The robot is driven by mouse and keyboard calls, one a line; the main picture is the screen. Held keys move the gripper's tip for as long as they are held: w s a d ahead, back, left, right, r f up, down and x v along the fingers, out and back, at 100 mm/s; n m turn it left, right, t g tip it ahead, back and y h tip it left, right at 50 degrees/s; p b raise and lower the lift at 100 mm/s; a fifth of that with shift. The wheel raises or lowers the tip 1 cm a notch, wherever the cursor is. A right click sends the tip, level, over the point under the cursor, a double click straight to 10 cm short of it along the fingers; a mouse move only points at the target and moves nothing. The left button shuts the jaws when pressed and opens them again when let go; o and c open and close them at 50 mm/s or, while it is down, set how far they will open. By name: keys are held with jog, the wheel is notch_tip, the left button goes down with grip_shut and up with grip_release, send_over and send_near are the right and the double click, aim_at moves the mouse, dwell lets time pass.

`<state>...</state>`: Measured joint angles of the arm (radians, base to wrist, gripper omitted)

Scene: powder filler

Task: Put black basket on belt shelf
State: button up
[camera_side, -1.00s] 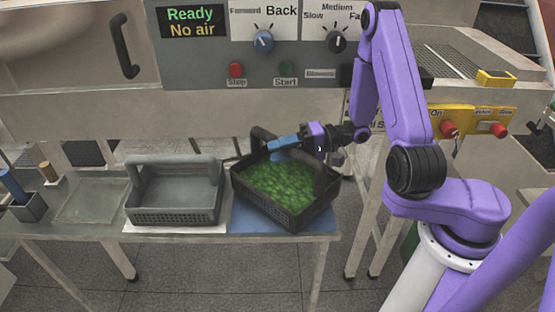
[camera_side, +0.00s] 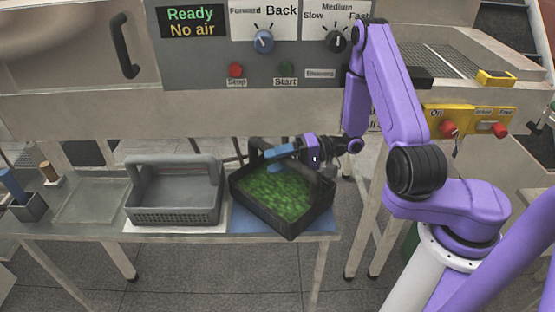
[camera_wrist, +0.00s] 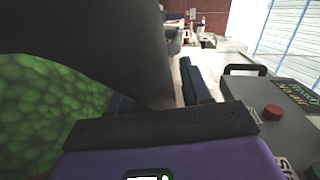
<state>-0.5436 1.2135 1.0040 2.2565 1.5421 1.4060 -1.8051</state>
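The black basket (camera_side: 262,208), filled with green leafy pieces (camera_side: 277,193), is over the blue mat (camera_side: 318,224) at the right end of the low shelf table. It is turned askew; whether its base touches the mat I cannot tell. My gripper (camera_side: 278,157), with blue fingers, is at the basket's handle, and the basket moves with it. In the wrist view the dark handle (camera_wrist: 90,40) fills the upper left and runs between the fingers (camera_wrist: 155,95). The handle hides much of the finger contact. The green contents (camera_wrist: 40,110) show at the left.
A grey empty basket (camera_side: 175,195) stands just left on a white mat. A clear tray (camera_side: 90,198) and a small holder with tools (camera_side: 28,208) are farther left. The control panel (camera_side: 262,60) rises behind. A meshed surface (camera_side: 445,60) lies at upper right.

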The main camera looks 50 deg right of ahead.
jog(key=shift+o, duration=0.2)
jog(key=shift+r, duration=0.2)
jog(key=v, duration=1.2)
